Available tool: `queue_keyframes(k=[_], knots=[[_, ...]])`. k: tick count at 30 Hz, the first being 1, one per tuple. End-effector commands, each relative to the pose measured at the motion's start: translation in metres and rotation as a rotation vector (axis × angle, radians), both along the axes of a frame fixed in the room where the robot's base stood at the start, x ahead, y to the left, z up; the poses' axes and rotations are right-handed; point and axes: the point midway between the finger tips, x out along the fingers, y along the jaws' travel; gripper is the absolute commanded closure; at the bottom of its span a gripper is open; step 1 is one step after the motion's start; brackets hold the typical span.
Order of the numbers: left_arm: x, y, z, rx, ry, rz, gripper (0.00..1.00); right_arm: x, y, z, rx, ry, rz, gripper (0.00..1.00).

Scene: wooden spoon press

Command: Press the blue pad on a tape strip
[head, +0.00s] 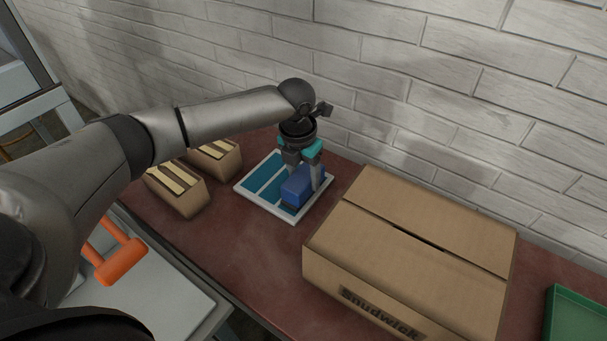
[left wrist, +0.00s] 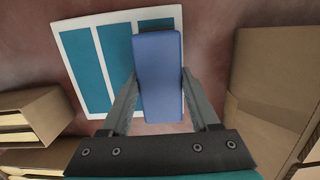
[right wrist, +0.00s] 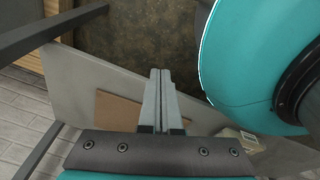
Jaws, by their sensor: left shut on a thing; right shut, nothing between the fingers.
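A blue pad (head: 294,188) is held between the fingers of my left gripper (head: 304,179). In the left wrist view the pad (left wrist: 158,85) is a long blue block with a finger on each side. It is over the right-hand strip of a white board (head: 242,190) with several teal strips (head: 265,181). The board also shows in the left wrist view (left wrist: 63,50). The pad hides much of that strip; whether it touches the strip, I cannot tell. My right gripper (right wrist: 160,75) is shut and empty, away from the board.
A large closed cardboard box (head: 420,250) stands right of the board. Two small boxes with pale strips (head: 178,190) (head: 215,157) stand left of it. A green tray (head: 575,318) is at the far right. A brick wall (head: 460,90) runs behind the table.

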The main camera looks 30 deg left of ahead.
Motion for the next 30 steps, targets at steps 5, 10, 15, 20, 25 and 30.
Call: queue_keyframes(k=[5,10,15,20,25,30], knots=[[0.0,0.0,-0.001,0.0,0.001,0.0,0.83,-0.001,0.0,0.0,0.0,0.001,0.0,1.0],[0.0,0.0,-0.001,0.0,0.001,0.0,0.83,-0.004,0.0,0.001,0.0,0.005,0.0,1.0],[-0.001,0.0,-0.001,-0.001,0.001,-0.001,0.83,-0.008,0.0,0.002,0.0,0.011,0.0,1.0],[-0.001,0.0,-0.002,-0.001,0.001,-0.001,0.83,-0.011,0.0,0.003,0.0,0.014,-0.001,1.0],[-0.001,0.0,-0.002,-0.001,0.002,-0.001,0.83,-0.011,0.0,0.004,0.0,0.014,-0.001,1.0],[-0.001,0.0,-0.002,0.0,0.003,-0.001,0.83,-0.01,0.0,0.005,0.0,0.014,-0.001,1.0]])
